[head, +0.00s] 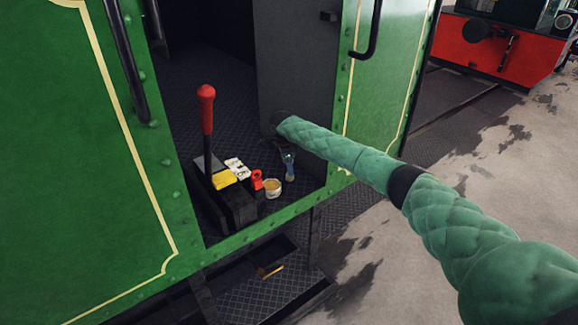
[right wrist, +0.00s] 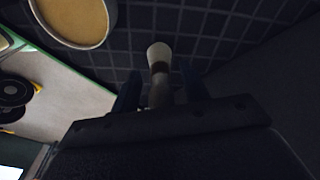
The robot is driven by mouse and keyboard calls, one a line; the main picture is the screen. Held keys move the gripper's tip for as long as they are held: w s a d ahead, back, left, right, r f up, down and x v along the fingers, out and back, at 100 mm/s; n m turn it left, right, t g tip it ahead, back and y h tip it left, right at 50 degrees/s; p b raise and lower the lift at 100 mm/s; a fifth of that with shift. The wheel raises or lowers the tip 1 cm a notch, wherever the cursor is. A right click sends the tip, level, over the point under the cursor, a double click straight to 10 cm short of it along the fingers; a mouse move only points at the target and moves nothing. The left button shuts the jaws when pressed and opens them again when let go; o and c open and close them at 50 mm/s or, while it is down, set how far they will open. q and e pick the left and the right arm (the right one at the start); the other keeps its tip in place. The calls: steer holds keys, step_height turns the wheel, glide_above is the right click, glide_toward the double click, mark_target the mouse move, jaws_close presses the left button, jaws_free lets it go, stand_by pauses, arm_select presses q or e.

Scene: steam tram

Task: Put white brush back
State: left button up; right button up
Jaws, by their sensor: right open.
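The white brush (right wrist: 158,62) shows in the right wrist view with a pale rounded end and a brown band. Its lower part runs down between my right gripper's fingers (right wrist: 160,92), which stand apart on either side of it. The gripper is open around the brush, and I cannot tell whether either finger touches it. In the head view my right gripper (head: 289,165) reaches down inside the green cab doorway, just right of a small tin. The brush cannot be made out clearly there. My left gripper is not in view.
The round tin (head: 273,188) with tan contents also shows in the wrist view (right wrist: 80,20). Left of it are a red object (head: 257,180), a yellow block (head: 223,179), a white item (head: 237,168) and a red-handled lever (head: 206,120). A green door post (head: 339,160) stands close to my right arm.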

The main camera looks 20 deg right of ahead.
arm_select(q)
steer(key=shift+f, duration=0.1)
arm_select(e)
steer(key=shift+r, duration=0.1)
steer(key=shift+r, duration=0.35)
steer(key=r, duration=0.1)
steer(key=r+b, duration=0.1)
steer(key=r, duration=0.1)
steer(key=r+b, duration=0.1)
steer(key=shift+w+a+r, duration=0.1)
steer(key=shift+a+r, duration=0.05)
steer(key=shift+a, duration=0.25)
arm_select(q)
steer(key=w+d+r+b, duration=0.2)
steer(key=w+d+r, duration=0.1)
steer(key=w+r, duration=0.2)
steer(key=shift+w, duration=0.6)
arm_select(e)
step_height(320, 180, up, 7)
steer(key=shift+a, duration=0.4)
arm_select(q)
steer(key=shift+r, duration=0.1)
